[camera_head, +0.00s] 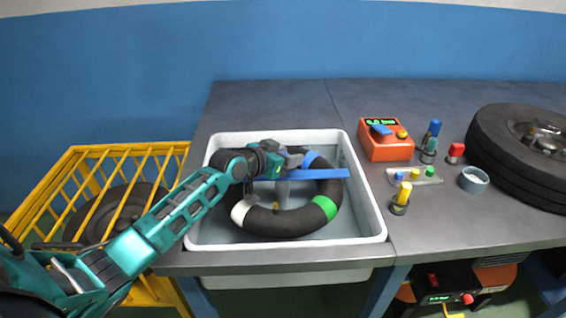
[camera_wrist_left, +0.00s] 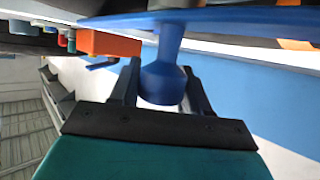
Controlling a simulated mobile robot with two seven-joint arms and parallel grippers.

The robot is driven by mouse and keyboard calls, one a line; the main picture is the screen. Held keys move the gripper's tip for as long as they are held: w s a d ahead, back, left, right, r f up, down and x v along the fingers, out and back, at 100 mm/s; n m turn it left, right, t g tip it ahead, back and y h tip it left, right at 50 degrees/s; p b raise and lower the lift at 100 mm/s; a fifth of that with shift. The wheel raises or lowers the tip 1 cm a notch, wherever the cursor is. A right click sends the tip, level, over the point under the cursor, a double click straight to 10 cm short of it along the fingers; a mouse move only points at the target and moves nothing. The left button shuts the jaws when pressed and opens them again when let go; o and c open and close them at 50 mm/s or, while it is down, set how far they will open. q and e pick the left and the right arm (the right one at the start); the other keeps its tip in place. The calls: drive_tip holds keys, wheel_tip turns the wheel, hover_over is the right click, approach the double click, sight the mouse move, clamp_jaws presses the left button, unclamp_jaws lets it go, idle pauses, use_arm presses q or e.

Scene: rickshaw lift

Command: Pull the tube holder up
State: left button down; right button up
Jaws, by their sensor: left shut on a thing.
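The tube holder (camera_head: 322,173) is a flat blue bar lying across the black inner tube (camera_head: 285,222) in the white basin. In the left wrist view its blue stem and knob (camera_wrist_left: 164,80) stand between the two dark fingers. My left gripper (camera_head: 294,160) is over the back part of the tube and shut on the tube holder's knob. The tube has white, green and blue bands. My gripper and wrist hide part of the tube and the holder's left end. My right gripper is not in view.
The white basin (camera_head: 377,222) is set into the grey workbench (camera_head: 440,215). To its right are an orange pump box (camera_head: 387,142), a small tray, several small bottles, a cup (camera_head: 473,180) and a wheel (camera_head: 525,150). A yellow cage (camera_head: 95,175) stands at left.

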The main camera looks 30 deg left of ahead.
use_arm(q)
drive_tip(key=shift+w+r, duration=0.1)
drive_tip(key=shift+r, duration=0.25)
drive_tip(key=c, duration=0.9)
unclamp_jaws()
drive_tip(key=shift+o, duration=1.4)
drive_tip(key=shift+f, duration=0.1)
drive_tip(key=p+v, duration=0.1)
drive_tip(key=v, duration=1.2)
drive_tip(key=shift+f, duration=0.1)
